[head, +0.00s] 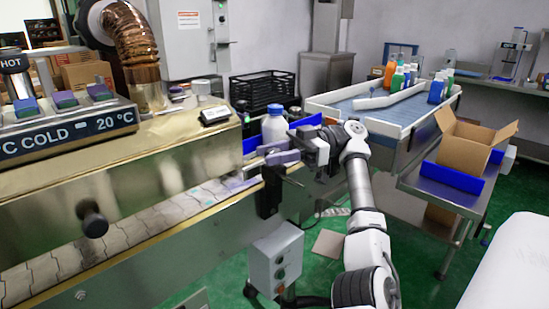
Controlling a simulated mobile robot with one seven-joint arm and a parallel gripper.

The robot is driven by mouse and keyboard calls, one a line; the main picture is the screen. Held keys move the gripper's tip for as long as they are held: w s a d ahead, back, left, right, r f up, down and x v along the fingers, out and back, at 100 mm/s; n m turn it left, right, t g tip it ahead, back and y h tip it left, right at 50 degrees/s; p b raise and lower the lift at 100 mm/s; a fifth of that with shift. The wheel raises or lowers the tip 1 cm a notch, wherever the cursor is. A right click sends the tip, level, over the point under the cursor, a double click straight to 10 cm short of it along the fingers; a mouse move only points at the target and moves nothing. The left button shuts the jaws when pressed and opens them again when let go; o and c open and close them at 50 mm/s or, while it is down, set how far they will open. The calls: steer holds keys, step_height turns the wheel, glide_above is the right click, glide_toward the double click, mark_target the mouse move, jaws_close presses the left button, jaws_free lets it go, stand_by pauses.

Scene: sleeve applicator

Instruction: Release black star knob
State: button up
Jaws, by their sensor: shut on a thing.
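My gripper (294,151) is at the right end of the brass-coloured machine (160,165), its jaws pointing left. It is shut on a small part at the machine's end, beside the lilac-grey guide pieces. This part appears to be the black star knob, but the jaws hide most of it and its shape cannot be made out. A black bracket (268,199) hangs just below the jaws. A white bottle with a blue cap (274,127) stands just behind the gripper.
A black round knob (92,221) sticks out of the machine's front at left. A grey control box (275,262) stands below the gripper. A conveyor table (348,108) with coloured bottles and an open cardboard box (461,152) are to the right. Green floor shows between them.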

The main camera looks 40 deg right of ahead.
steer(key=shift+a, duration=0.1)
stand_by(0.4)
steer(key=o, duration=1)
steer(key=shift+a, duration=0.1)
steer(key=shift+c, duration=0.2)
steer(key=shift+d, duration=0.25)
